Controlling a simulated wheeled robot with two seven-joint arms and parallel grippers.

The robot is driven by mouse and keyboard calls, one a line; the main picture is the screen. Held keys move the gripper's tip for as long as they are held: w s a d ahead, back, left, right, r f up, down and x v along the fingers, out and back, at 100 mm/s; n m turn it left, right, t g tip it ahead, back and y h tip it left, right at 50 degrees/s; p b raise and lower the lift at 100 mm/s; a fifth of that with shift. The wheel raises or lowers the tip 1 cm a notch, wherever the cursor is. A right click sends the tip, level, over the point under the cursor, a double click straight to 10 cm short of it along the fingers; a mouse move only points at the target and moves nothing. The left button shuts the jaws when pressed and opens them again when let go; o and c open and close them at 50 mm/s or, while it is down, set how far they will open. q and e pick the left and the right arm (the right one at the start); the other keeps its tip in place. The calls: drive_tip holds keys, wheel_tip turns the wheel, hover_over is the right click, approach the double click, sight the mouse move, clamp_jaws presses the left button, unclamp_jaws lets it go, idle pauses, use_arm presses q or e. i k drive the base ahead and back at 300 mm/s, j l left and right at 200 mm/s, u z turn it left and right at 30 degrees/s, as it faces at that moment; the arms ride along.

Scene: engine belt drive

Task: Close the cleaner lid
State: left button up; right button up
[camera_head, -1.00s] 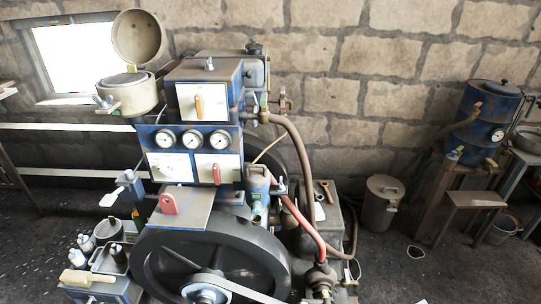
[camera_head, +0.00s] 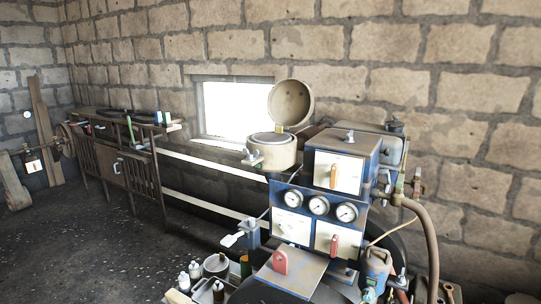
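The cleaner is a round beige pot (camera_head: 272,152) at the upper left of the blue engine. Its round lid (camera_head: 291,103) stands raised and open, hinged at the back right of the pot, with its hollow inner side facing me. A small metal clamp or wing nut (camera_head: 251,156) sits at the pot's left side. Neither of my grippers shows in the head view.
The blue engine (camera_head: 345,145) with three gauges (camera_head: 319,206) fills the lower right. Bottles and a pot (camera_head: 216,265) stand at its lower left. A workbench (camera_head: 120,150) lines the far wall beside a bright window. The floor at left is clear.

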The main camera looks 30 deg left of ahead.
sight(290, 103)
drive_tip(key=z, duration=0.35)
drive_tip(key=j+z, duration=0.5)
drive_tip(key=k+j+z, duration=0.1)
drive_tip(key=j+z, duration=0.35)
drive_tip(key=k+j+z, duration=0.2)
drive_tip(key=j+z, duration=0.3)
drive_tip(key=k+j+z, duration=0.1)
drive_tip(key=k+j, duration=0.15)
drive_tip(key=j, duration=0.25)
drive_tip(key=k+j+z, duration=0.1)
drive_tip(key=k+j, duration=0.2)
drive_tip(key=j, duration=0.15)
drive_tip(key=k+j, duration=0.3)
drive_tip(key=j, duration=0.2)
drive_tip(key=k+j+z, duration=0.15)
drive_tip(key=k+j, duration=0.15)
drive_tip(key=j, duration=0.15)
